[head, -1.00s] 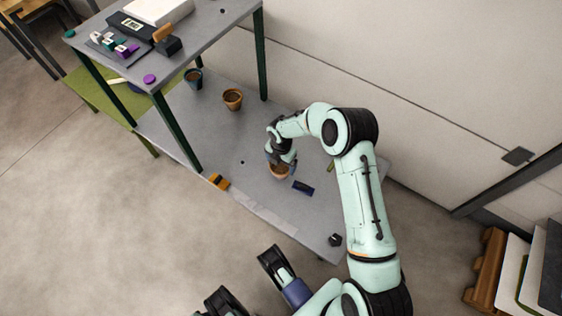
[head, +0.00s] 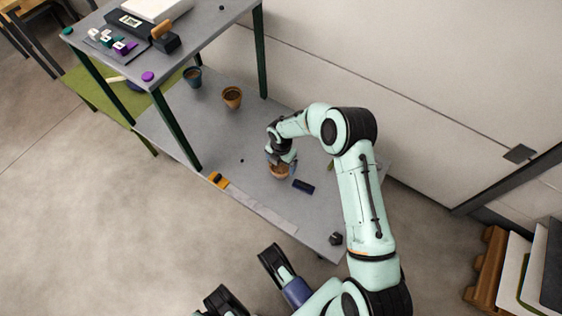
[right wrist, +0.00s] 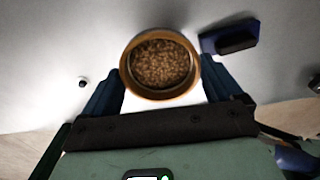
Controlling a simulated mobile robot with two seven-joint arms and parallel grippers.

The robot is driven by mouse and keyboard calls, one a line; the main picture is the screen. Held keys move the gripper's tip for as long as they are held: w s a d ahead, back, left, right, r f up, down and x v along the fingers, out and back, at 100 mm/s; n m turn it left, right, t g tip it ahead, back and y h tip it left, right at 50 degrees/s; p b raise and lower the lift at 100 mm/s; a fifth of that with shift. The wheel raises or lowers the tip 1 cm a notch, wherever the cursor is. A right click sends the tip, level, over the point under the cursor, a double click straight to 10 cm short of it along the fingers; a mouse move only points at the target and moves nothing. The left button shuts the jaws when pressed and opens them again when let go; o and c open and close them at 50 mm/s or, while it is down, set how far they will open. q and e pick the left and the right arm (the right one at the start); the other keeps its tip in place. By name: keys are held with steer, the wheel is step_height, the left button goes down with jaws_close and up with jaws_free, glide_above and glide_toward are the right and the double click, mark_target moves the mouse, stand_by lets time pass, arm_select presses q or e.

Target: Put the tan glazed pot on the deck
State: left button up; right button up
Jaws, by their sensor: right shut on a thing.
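The tan pot (right wrist: 130,72), filled with brown grainy soil, is between the fingers of my right gripper (right wrist: 163,92) in the right wrist view. The gripper is shut on it. In the head view the pot (head: 280,172) shows below my right gripper (head: 281,160), over the low grey surface (head: 225,140); I cannot tell whether it touches that surface. A raised grey tabletop (head: 190,52) stands at the upper left. I cannot tell which of these is the deck.
A brown pot (head: 232,98) and a blue-grey pot (head: 193,78) stand further back on the low surface. A dark blue block (head: 303,186) lies right of the held pot. An orange item (head: 217,180) is at the front edge. The raised tabletop holds several small items.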

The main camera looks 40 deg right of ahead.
steer(key=o, duration=1.4)
steer(key=shift+o, duration=0.2)
steer(key=shift+r+p, duration=0.3)
steer(key=shift+r, duration=0.55)
arm_select(q)
steer(key=w+r+t+p, duration=0.2)
steer(key=w+r+p, duration=0.1)
steer(key=w+r, duration=0.2)
steer(key=shift+w+d+r, duration=0.4)
steer(key=shift+r, duration=0.1)
arm_select(e)
step_height(320, 180, up, 12)
arm_select(q)
steer(key=shift+s, duration=0.1)
arm_select(e)
steer(key=shift+f, duration=0.15)
